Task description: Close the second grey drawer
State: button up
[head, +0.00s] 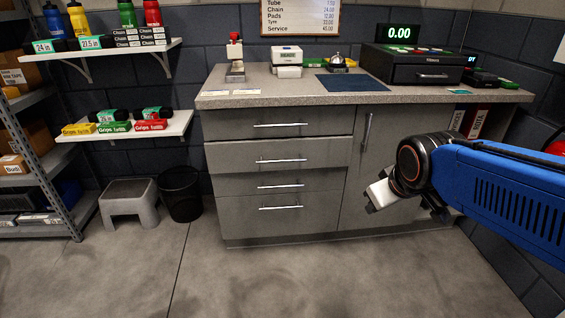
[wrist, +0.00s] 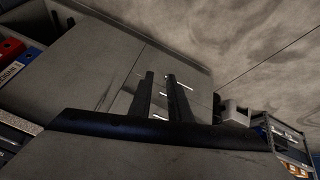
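The second grey drawer (head: 230,155) from the top stands out a little from the grey cabinet in the head view. Its silver bar handle (head: 281,160) is in front. The drawers above and below it look flush. My gripper (head: 375,198) is in front of the cabinet door, right of the drawers and lower than the second drawer, apart from it. In the wrist view my gripper's two black fingers (wrist: 161,77) are apart with nothing held between them. Drawer handles (wrist: 180,84) show beyond the fingers there, but I cannot tell which drawer each belongs to.
The cabinet door (head: 352,185) with a vertical handle is right of the drawers. The worktop (head: 300,96) above carries a bell, a blue mat and a cash register. A grey step stool (head: 128,192) and black bin (head: 180,195) stand left. The floor in front is clear.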

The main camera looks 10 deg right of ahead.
jog(key=w+d+n+t+h, duration=0.1)
jog(key=w+d+n+t, duration=0.3)
jog(key=w, duration=0.7)
jog(key=n+t+y, duration=0.2)
jog(key=n+y, duration=1.1)
jog(key=n, duration=0.5)
send_near(284, 161)
jog(key=x, duration=1.1)
jog(key=shift+c, duration=0.7)
grip_shut()
